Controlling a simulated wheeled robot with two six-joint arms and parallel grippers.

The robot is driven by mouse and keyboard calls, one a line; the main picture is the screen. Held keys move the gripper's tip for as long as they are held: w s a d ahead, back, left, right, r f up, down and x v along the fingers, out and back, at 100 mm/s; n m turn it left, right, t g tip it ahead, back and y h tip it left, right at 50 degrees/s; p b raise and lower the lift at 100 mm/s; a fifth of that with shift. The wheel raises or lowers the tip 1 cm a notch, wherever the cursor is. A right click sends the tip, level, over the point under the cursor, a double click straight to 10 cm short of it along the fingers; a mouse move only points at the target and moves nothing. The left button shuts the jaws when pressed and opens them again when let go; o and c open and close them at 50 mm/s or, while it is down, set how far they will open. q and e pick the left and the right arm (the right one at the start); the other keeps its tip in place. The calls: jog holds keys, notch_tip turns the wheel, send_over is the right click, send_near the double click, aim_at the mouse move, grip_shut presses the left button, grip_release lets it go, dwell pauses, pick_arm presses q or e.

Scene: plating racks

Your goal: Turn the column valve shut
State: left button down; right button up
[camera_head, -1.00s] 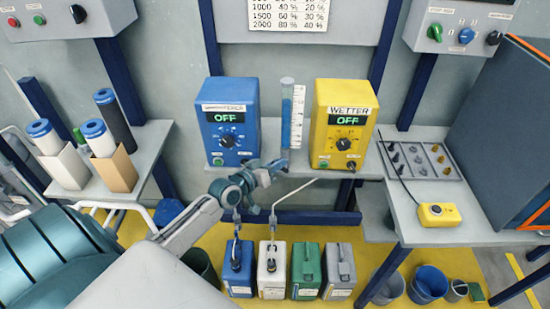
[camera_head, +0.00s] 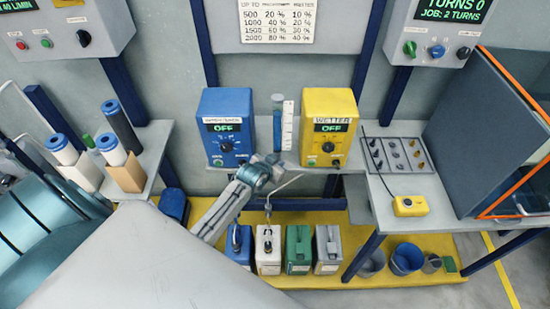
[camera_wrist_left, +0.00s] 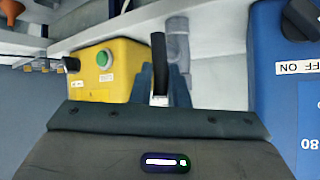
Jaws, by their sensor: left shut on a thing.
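The clear measuring column (camera_head: 287,128) stands upright between the blue dosing box (camera_head: 226,140) and the yellow wetter box (camera_head: 328,140). My left gripper (camera_head: 272,160) is at the foot of the column and covers the valve in the head view. In the left wrist view, the gripper's two fingers (camera_wrist_left: 160,88) are shut on the black valve lever (camera_wrist_left: 158,52). The lever sits beside a grey pipe (camera_wrist_left: 178,45) below the shelf. Whether the valve is open or closed cannot be told. My right gripper is not in view.
The blue box (camera_wrist_left: 290,80) and yellow box (camera_wrist_left: 110,68) flank the gripper closely in the wrist view. Several canisters, including a white one (camera_head: 268,250), stand below. A bench with a yellow pendant (camera_head: 410,206) is at the right, with buckets (camera_head: 405,257) under it.

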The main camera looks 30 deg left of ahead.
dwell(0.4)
pick_arm(q)
jog(key=c, duration=1.4)
grip_release()
jog(key=shift+c, duration=0.2)
jog(key=b+v, duration=0.2)
jog(key=v, duration=0.8)
jog(key=shift+s+d+r, duration=0.15)
jog(key=shift+s+r, duration=0.05)
jog(key=shift+r, duration=0.15)
